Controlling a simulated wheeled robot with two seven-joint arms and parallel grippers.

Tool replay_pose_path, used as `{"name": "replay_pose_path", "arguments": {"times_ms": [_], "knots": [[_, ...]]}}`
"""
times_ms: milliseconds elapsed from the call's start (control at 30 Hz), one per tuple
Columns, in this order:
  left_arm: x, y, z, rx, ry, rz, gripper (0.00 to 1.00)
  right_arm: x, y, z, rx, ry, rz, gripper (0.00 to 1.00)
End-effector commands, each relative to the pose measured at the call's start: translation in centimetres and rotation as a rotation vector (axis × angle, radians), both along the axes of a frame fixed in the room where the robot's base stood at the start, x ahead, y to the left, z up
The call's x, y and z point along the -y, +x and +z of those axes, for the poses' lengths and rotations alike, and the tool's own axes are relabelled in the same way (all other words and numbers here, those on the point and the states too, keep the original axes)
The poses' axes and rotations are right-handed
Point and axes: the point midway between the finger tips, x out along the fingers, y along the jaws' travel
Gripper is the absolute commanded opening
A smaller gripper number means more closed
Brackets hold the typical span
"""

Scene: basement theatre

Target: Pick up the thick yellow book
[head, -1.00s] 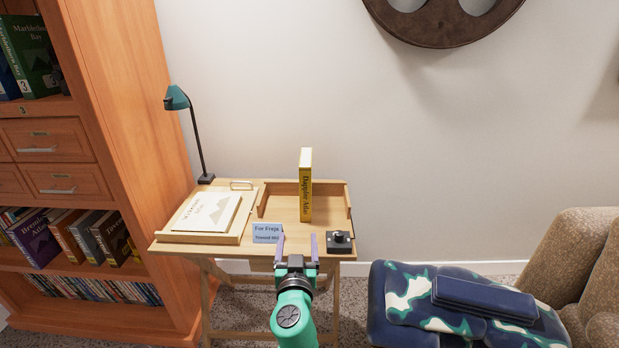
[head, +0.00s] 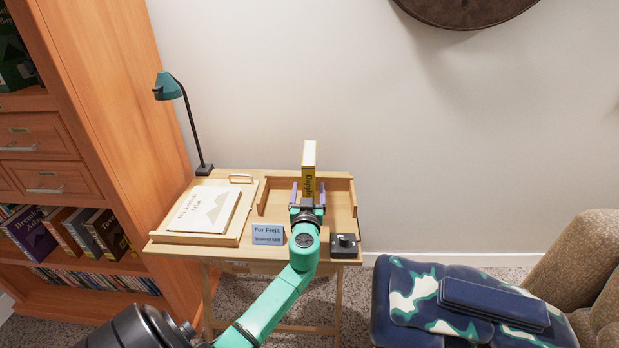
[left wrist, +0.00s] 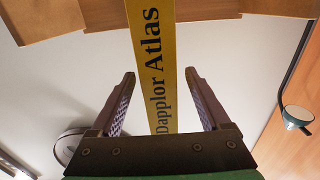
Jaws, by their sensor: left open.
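The thick yellow book (head: 309,168) stands upright on the small wooden desk (head: 270,191), inside a low wooden ledge. Its spine reads "Dapplor Atlas" in the left wrist view (left wrist: 153,70). My left gripper (head: 308,189) is at the book's spine, with one purple finger on each side of it. In the left wrist view the open fingers (left wrist: 160,95) flank the spine with a gap on both sides. The lower part of the book is hidden behind my gripper in the head view. My right gripper is not in view.
A flat pale book (head: 202,209) lies on a sloped board at the desk's left. A "For Freja" card (head: 267,233) and a black knob box (head: 345,245) sit at the front edge. A teal lamp (head: 168,87) stands behind. A bookcase (head: 110,110) is left, a camouflage seat (head: 400,305) right.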

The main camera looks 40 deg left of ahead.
Motion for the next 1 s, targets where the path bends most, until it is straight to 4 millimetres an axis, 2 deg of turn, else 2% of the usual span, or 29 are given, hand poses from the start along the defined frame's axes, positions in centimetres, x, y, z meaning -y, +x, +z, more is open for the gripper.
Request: {"name": "replay_pose_path", "arguments": {"times_ms": [33,133,367,567,600,1000], "knots": [[-0.7,0.8,0.6,0.000,0.004,0.002,0.80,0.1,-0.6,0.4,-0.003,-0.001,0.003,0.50],[-1.5,2.0,0.2,0.001,0.001,0.000,0.80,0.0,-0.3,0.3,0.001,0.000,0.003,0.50],[-1.7,2.3,0.0,0.000,0.000,-0.001,0.80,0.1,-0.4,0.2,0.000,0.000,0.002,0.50],[-1.7,2.3,0.0,-0.001,-0.001,0.000,0.07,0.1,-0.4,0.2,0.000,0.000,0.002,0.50],[-1.7,2.3,0.0,-0.001,-0.001,0.000,0.00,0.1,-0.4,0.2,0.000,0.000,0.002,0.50],[-1.7,2.2,0.0,-0.001,-0.001,0.000,0.00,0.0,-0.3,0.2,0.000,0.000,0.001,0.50]]}}
